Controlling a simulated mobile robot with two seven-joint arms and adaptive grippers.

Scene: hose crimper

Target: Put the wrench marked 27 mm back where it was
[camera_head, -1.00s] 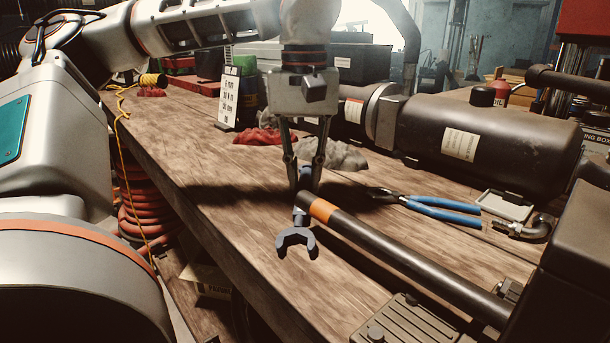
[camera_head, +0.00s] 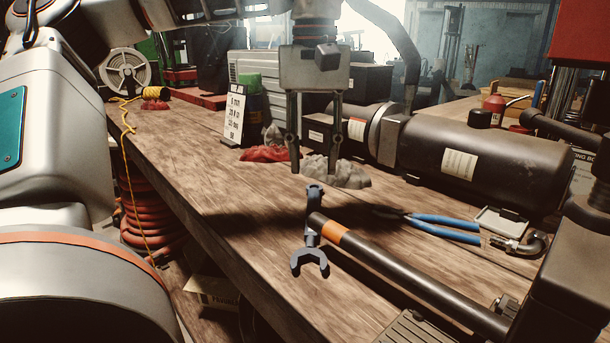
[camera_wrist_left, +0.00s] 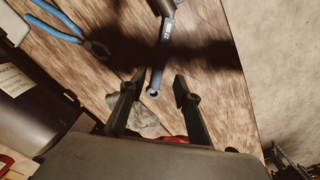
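A blue-grey wrench (camera_head: 312,230) has its open jaw toward the front of the wooden bench and its ring end toward the back. The end of a black bar with an orange band (camera_head: 380,262) overlaps its middle; I cannot tell whether they touch. My left gripper (camera_head: 314,168) is open and empty, above and behind the ring end. In the left wrist view the fingertips (camera_wrist_left: 158,88) stand apart on either side of that end. My right gripper is not in view.
Blue-handled pliers (camera_head: 440,226) lie right of the wrench. A red cloth (camera_head: 265,154), a grey cloth (camera_head: 340,175) and a marked white card (camera_head: 233,120) are behind. A dark cylinder (camera_head: 480,155) blocks the back right.

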